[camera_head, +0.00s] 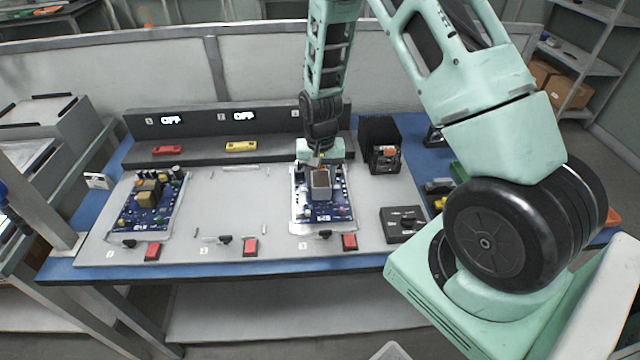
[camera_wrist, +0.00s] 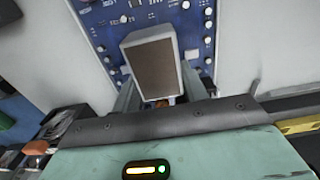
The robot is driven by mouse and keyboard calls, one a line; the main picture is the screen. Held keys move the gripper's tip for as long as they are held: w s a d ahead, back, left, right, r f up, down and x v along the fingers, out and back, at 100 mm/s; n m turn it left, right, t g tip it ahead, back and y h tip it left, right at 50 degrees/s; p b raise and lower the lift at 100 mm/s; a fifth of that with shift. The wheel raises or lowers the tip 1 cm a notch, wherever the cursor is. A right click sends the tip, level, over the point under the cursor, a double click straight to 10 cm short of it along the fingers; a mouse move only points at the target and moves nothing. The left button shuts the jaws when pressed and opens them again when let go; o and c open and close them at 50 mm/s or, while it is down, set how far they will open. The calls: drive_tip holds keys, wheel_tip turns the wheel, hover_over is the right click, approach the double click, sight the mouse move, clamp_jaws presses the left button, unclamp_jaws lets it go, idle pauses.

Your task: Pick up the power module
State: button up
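The power module appears to be the grey box with a brown face (camera_head: 321,184) over the blue circuit board (camera_head: 340,208) at the right of the bench panel. In the wrist view the box (camera_wrist: 152,68) is large and central, with the board (camera_wrist: 92,17) behind it. My gripper (camera_head: 318,160) points down at the box from its far side. In the wrist view the fingers of my gripper (camera_wrist: 160,92) are apart, one on each side of the box's near end. I cannot tell whether they touch it. The box's underside is hidden.
A second populated board (camera_head: 150,203) lies at the left of the panel (camera_head: 272,226); the middle station is empty. A black box (camera_head: 380,145) stands right of my gripper, with a dark switch box (camera_head: 403,224) nearer. Red switches (camera_head: 250,247) line the front. A dark raised ledge (camera_head: 200,148) runs behind.

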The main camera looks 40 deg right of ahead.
clamp_jaws()
drive_tip(key=shift+r, duration=0.1)
wheel_tip(320, 180, up, 10)
drive_tip(key=shift+f+b, duration=0.2)
drive_tip(key=shift+b, duration=0.2)
wheel_tip(320, 180, up, 4)
drive_tip(key=p, duration=0.4)
hover_over(320, 174)
drive_tip(key=shift+r, duration=0.15)
idle(0.3)
drive_tip(key=shift+w, duration=0.1)
